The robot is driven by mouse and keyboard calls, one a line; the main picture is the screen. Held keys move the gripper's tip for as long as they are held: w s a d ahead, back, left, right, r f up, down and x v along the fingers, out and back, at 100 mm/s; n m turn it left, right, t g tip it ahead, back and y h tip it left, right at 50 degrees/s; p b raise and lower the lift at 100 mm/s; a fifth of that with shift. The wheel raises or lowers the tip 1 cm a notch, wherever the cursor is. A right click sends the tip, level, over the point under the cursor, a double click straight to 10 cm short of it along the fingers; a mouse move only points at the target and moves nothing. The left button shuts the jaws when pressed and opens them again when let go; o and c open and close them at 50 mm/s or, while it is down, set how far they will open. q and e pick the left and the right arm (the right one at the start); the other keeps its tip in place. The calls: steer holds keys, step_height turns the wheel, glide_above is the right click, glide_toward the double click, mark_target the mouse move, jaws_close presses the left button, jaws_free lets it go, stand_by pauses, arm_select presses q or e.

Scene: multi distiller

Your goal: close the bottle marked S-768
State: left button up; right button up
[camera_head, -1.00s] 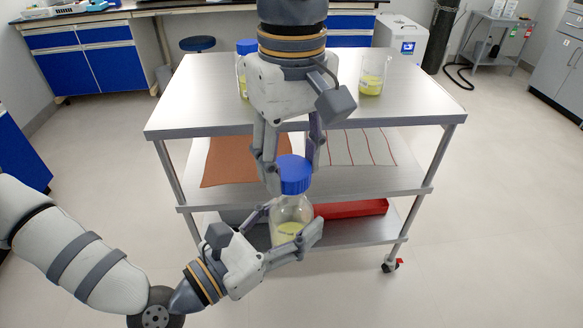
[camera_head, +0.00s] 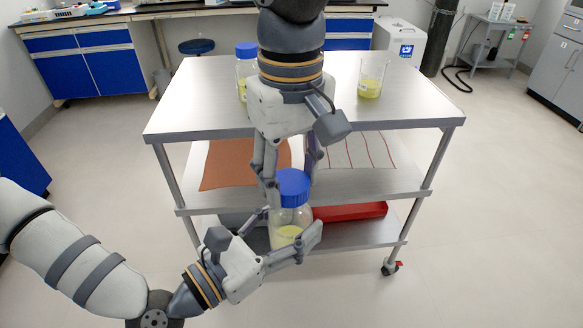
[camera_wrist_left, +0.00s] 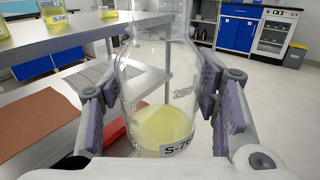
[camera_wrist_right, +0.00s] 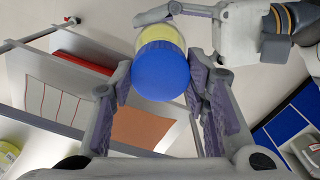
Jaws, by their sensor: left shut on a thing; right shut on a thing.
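A clear glass bottle (camera_head: 288,234) with yellow liquid is held upright in my left gripper (camera_head: 293,226), which is shut around its body. In the left wrist view the bottle (camera_wrist_left: 158,95) shows a label reading "S-76", its last part cut off by the gripper. A blue cap (camera_head: 293,188) sits at the bottle's mouth. My right gripper (camera_head: 290,182) reaches down from above and is shut on this cap. In the right wrist view the cap (camera_wrist_right: 160,70) is between the fingers, over the bottle. I cannot tell whether its thread is engaged.
Behind is a metal cart (camera_head: 400,110). On its top stand another blue-capped bottle (camera_head: 246,55), partly behind my right arm, and a beaker (camera_head: 370,80) with yellow liquid. Lower shelves hold a brown mat (camera_head: 225,165), a lined sheet (camera_head: 350,150) and a red tray (camera_head: 350,212).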

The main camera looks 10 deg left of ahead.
steer(key=shift+f, duration=0.55)
steer(key=m, duration=0.9)
steer(key=shift+m, duration=0.4)
steer(key=o, duration=0.8)
steer(key=shift+r, duration=0.1)
steer(key=shift+r, duration=2.25)
